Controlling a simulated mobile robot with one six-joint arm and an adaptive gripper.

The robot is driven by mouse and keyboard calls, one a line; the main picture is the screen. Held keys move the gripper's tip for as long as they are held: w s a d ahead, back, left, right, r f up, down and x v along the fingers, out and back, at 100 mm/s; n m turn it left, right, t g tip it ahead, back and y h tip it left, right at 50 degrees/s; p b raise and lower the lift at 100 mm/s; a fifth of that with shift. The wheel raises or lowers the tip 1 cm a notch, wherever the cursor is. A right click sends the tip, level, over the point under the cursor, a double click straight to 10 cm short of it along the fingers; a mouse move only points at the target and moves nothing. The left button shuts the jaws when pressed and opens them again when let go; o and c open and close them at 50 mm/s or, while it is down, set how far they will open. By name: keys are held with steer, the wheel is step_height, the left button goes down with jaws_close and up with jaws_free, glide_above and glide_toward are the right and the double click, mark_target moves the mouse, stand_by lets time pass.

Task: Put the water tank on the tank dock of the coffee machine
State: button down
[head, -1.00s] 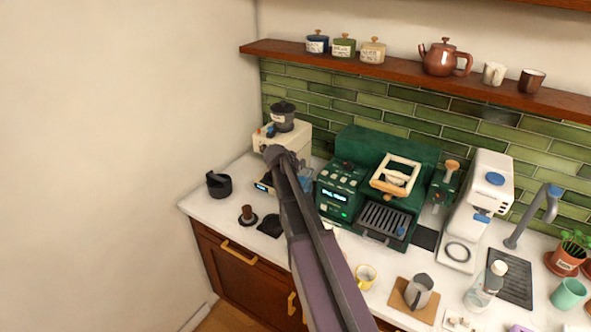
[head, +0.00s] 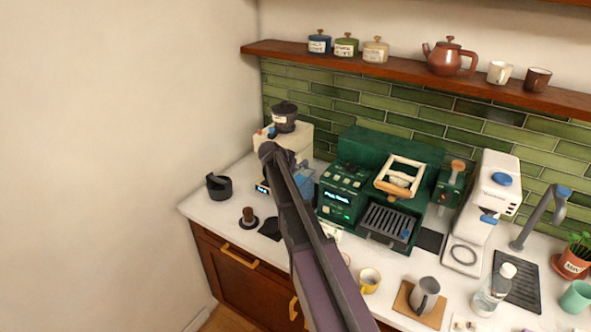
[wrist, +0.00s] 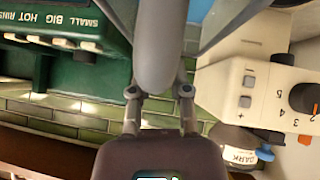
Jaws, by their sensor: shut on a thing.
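The water tank (head: 304,181) is a translucent blue container, partly hidden behind my arm in the head view. It is between the cream grinder and the green coffee machine (head: 343,192). In the wrist view, blue parts of the tank (wrist: 222,12) show at the top edge. My gripper (wrist: 158,75) is shut on the tank; a grey rounded part between the fingers hides the exact contact. The coffee machine (wrist: 65,45) is at the left of the wrist view, upside down. I cannot make out the tank dock, or whether the tank touches the machine.
The cream grinder (head: 296,139) stands close on the left and shows in the wrist view (wrist: 245,85). A yellow cup (head: 369,281), a metal pitcher (head: 425,295) and a white machine (head: 490,205) are to the right. A shelf (head: 420,75) runs above.

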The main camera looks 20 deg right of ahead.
mark_target(306, 164)
steer(key=shift+w, duration=0.1)
steer(key=shift+w+d+f+b, duration=0.35)
steer(key=shift+w+d, duration=0.3)
steer(key=shift+d, duration=0.2)
steer(key=shift+w+d+f+b, duration=0.35)
steer(key=shift+w+d, duration=0.3)
steer(key=shift+d, duration=0.2)
steer(key=shift+w+d+f+b, duration=0.35)
steer(key=shift+w+d, duration=0.3)
steer(key=shift+d, duration=0.2)
steer(key=w+d+f+b, duration=0.1)
steer(key=w+d, duration=0.3)
steer(key=d, duration=0.1)
steer(key=shift+f, duration=0.2)
steer(key=shift+s+f+b, duration=0.1)
steer(key=shift+f+b, duration=0.1)
steer(key=shift+b, duration=0.3)
stand_by(0.7)
steer(key=c, duration=0.5)
jaws_free()
